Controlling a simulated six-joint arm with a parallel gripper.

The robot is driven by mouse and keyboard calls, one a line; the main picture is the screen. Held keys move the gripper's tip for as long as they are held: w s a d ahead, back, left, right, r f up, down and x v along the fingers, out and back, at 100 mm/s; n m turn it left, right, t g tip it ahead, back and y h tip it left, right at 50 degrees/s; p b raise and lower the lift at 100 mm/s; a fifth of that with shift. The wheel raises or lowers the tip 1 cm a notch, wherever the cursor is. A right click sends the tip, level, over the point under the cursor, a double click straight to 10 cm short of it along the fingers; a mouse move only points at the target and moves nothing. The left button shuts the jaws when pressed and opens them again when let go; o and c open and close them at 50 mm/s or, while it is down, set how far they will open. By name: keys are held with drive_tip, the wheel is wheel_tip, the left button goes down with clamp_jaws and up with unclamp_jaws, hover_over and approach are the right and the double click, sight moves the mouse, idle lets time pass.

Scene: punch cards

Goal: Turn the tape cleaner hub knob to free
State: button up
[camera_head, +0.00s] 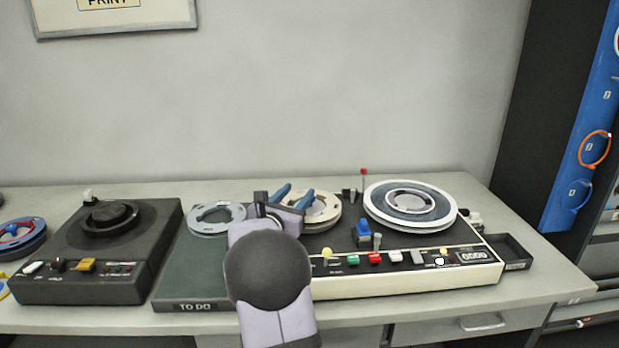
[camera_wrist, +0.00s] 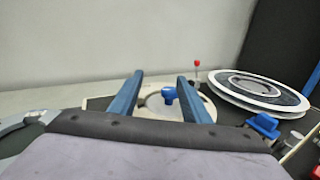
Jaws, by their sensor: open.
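The tape cleaner (camera_head: 400,284) is a cream and black deck with a small cream reel at its left and a large grey reel at its right. In the wrist view a blue hub knob (camera_wrist: 168,96) stands at the centre of the cream reel (camera_wrist: 152,108). In the head view my gripper largely hides the knob. My gripper (camera_head: 300,191) is open and empty, its two blue fingers in front of the cream reel. In the wrist view the knob shows between the fingers (camera_wrist: 160,76), beyond them, with no visible contact. Its turned position is too small to tell.
The large grey reel (camera_head: 385,205), a blue block (camera_head: 363,231) and a red-tipped pin (camera_head: 363,172) stand right of my gripper. A grey reel (camera_head: 205,224) lies on the TO DO tray (camera_head: 185,305) at left. A black machine (camera_head: 70,215) stands further left.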

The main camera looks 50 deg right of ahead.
drive_tip(key=shift+g, duration=0.9)
drive_tip(key=s+a+f+p, duration=0.1)
drive_tip(key=s+a+f, duration=0.1)
drive_tip(key=shift+s+a+f+p, duration=0.2)
drive_tip(key=shift+f+p, duration=0.1)
drive_tip(key=shift+p, duration=0.1)
drive_tip(key=shift+p+x, duration=0.7)
drive_tip(key=shift+x, duration=3.05)
drive_tip(key=shift+r, duration=0.15)
drive_tip(key=shift+c, duration=0.6)
drive_tip(key=c, duration=0.9)
